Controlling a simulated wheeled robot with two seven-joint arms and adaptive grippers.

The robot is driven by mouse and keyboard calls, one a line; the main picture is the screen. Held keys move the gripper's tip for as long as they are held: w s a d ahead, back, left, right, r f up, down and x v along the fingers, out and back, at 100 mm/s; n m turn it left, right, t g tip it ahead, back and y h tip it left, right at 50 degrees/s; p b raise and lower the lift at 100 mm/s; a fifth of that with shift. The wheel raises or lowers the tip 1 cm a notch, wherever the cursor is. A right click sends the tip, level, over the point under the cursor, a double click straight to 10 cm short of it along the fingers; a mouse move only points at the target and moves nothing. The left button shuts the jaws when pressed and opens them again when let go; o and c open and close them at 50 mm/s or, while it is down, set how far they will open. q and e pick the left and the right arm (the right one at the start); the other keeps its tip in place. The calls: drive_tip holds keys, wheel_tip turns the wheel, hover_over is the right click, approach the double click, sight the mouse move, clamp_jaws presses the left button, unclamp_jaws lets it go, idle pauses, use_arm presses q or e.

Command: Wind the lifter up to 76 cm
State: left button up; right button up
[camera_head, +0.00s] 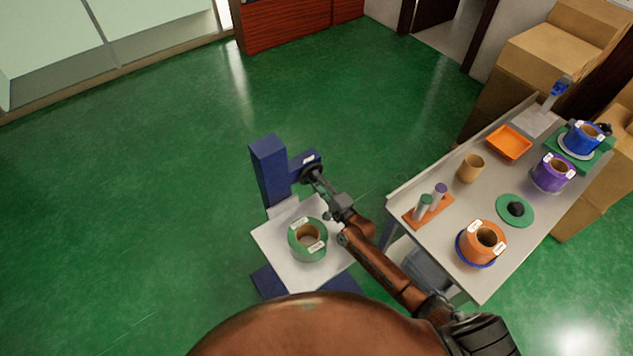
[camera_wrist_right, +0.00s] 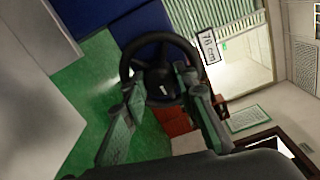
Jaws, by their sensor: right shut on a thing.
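The lifter has a dark blue column (camera_head: 268,172) and a pale platform (camera_head: 276,244). A green roll (camera_head: 296,252) with a brown core lies on the platform. A black handwheel (camera_head: 307,176) sits on the column's right side and shows large in the right wrist view (camera_wrist_right: 127,62). My right gripper (camera_head: 321,183) is at the handwheel and shut on it; in the wrist view its two fingers (camera_wrist_right: 163,92) reach the wheel around its hub. My left gripper is not in view.
A grey table (camera_head: 463,268) stands right of the lifter, holding an orange roll (camera_head: 471,244), a purple roll (camera_head: 545,182), a blue roll (camera_head: 575,143) and an orange tray (camera_head: 508,142). Cardboard boxes (camera_head: 548,55) stand behind it. The green floor left of the lifter is clear.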

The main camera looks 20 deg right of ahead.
drive_tip(key=shift+s+f+m, duration=0.1)
drive_tip(key=shift+m, duration=0.2)
drive_tip(key=o, duration=1.2)
drive_tip(key=shift+c, duration=0.2)
drive_tip(key=v, duration=1.2)
